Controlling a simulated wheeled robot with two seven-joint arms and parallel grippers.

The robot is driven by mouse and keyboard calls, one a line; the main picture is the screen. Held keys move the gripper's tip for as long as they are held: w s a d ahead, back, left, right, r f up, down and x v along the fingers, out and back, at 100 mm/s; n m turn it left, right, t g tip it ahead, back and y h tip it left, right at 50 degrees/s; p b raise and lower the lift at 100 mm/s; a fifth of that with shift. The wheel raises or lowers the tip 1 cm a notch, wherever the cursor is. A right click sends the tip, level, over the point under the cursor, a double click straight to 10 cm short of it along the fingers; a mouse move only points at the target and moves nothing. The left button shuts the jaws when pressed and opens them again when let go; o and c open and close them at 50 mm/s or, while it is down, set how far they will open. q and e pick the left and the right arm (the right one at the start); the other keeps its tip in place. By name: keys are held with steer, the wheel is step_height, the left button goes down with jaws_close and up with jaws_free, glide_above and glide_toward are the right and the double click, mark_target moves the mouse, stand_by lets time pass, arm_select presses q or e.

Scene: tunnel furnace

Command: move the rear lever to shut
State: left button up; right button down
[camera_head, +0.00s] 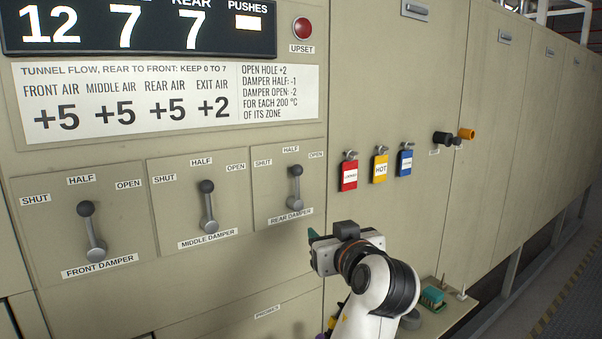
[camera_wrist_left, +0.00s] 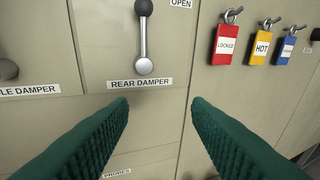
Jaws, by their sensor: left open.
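The rear lever (camera_head: 295,186) is a grey handle with a dark knob on the rear damper plate (camera_head: 265,205). It stands about upright, knob up toward the HALF label, between SHUT at left and OPEN at right. It also shows in the left wrist view (camera_wrist_left: 142,40), with its round pivot just above the REAR DAMPER label. My left gripper (camera_head: 312,236) is below and slightly right of the lever, apart from it. In the left wrist view its green fingers (camera_wrist_left: 159,103) are spread with nothing between them. My right gripper is not in view.
The middle damper lever (camera_head: 208,207) and front damper lever (camera_head: 92,232) are to the left. Red (camera_head: 349,175), yellow (camera_head: 380,168) and blue (camera_head: 405,162) tags hang right of the rear plate. A small shelf (camera_head: 455,309) with items juts out at lower right.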

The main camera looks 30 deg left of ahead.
mark_target(299, 172)
arm_select(q)
step_height(299, 172, up, 9)
steer(key=s+n+y, duration=0.1)
steer(key=n+y, duration=0.1)
steer(key=n, duration=0.1)
steer(key=shift+g, duration=0.3)
steer(key=p+x, duration=0.4)
steer(key=x, duration=0.7)
steer(key=shift+s+a+r+p, duration=0.1)
steer(key=shift+a+r+p, duration=0.05)
steer(key=shift+a+p, duration=0.15)
steer(key=shift+a, duration=0.2)
steer(key=shift+c, duration=0.5)
jaws_close()
